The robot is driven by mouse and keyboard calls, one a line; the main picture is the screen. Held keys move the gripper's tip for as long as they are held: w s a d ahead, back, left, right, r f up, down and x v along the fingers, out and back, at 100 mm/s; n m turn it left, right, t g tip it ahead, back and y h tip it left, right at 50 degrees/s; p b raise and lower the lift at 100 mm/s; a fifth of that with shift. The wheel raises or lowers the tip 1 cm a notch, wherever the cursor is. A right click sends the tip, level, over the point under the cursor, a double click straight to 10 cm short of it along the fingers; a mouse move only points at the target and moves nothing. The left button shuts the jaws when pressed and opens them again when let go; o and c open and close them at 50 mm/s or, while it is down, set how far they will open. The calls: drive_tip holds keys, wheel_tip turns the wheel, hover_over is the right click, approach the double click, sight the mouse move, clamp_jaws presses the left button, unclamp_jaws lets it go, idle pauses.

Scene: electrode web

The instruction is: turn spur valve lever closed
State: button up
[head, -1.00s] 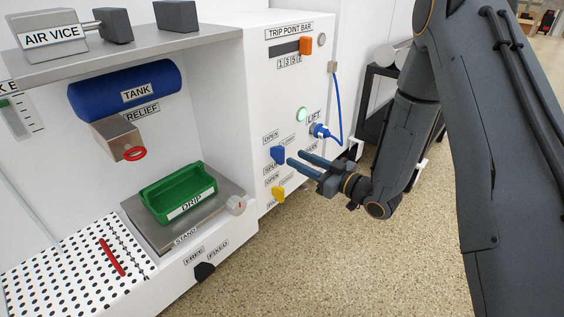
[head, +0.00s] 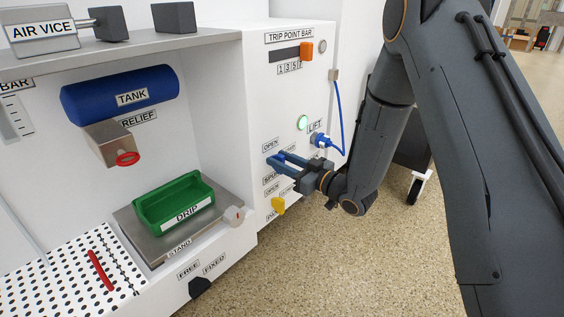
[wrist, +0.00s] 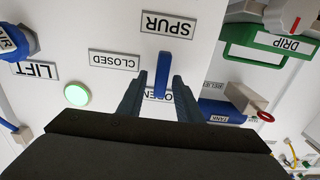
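The spur valve lever is a blue bar (wrist: 163,72) on the white panel, between the SPUR label (wrist: 168,24) and the OPEN label (wrist: 158,95) in the wrist view. Its length lies along the line toward OPEN; the CLOSED label (wrist: 114,60) is off to its side. My gripper (wrist: 160,77) is open, with one finger on each side of the lever and small gaps showing. In the head view my gripper (head: 276,158) is at the panel and its fingers largely hide the lever. Contact cannot be told.
A yellow lever (head: 278,206) sits below on the same panel. A blue LIFT plug with cable (head: 321,141) and a green lit button (head: 302,122) are close above my gripper. The green DRIP tray (head: 174,203) stands to the left. Open floor lies right.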

clamp_jaws()
drive_tip(key=shift+p, duration=0.45)
drive_tip(key=m+p, duration=0.2)
drive_tip(key=p, duration=0.1)
drive_tip(key=shift+d+r+m+p, duration=0.1)
drive_tip(key=shift+m+p, duration=0.25)
drive_tip(key=shift+m, duration=0.05)
drive_tip(key=m+p, duration=0.3)
drive_tip(key=p, duration=0.1)
drive_tip(key=shift+w+d+m, duration=0.15)
drive_tip(key=shift+w+m, duration=0.05)
drive_tip(key=shift+m, duration=0.2)
drive_tip(key=shift+w+d+f+m+p, duration=0.1)
drive_tip(key=shift+f+m+p, duration=0.25)
drive_tip(key=shift+m+p, duration=1.2)
drive_tip(key=shift+w+d+f+m+p, duration=0.1)
drive_tip(key=shift+f+m+p, duration=0.4)
drive_tip(key=shift+m, duration=1.75)
drive_tip(key=shift+w+f+m+p, duration=0.1)
drive_tip(key=shift+f+m+p, duration=0.05)
drive_tip(key=shift+m+p, duration=1.5)
drive_tip(key=shift+m+b, duration=0.3)
drive_tip(key=shift+m, duration=0.05)
